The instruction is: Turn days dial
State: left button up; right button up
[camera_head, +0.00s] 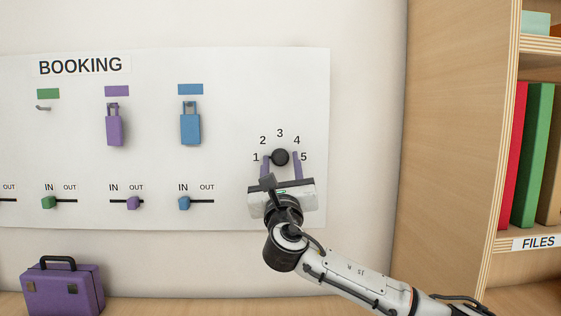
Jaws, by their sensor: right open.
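The days dial (280,157) is a round black knob at the right end of the white booking board (230,85), with the numbers 1 to 5 in an arc around it. My right gripper (281,162) is in front of the board, pointing up at the dial. Its two purple fingers stand apart, one on each side of the dial, with gaps between them and the knob. The lower edge of the dial is close to the gripper body. Which number the dial points to cannot be made out. My left gripper is not in view.
Purple (114,128) and blue (190,127) tags hang on the board. Sliders marked IN and OUT, including a green one (48,202), run below. A purple case (62,288) stands at lower left. A wooden shelf (450,120) with files bounds the right.

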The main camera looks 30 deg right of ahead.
jog(key=shift+w, duration=0.15)
jog(key=c, duration=0.9)
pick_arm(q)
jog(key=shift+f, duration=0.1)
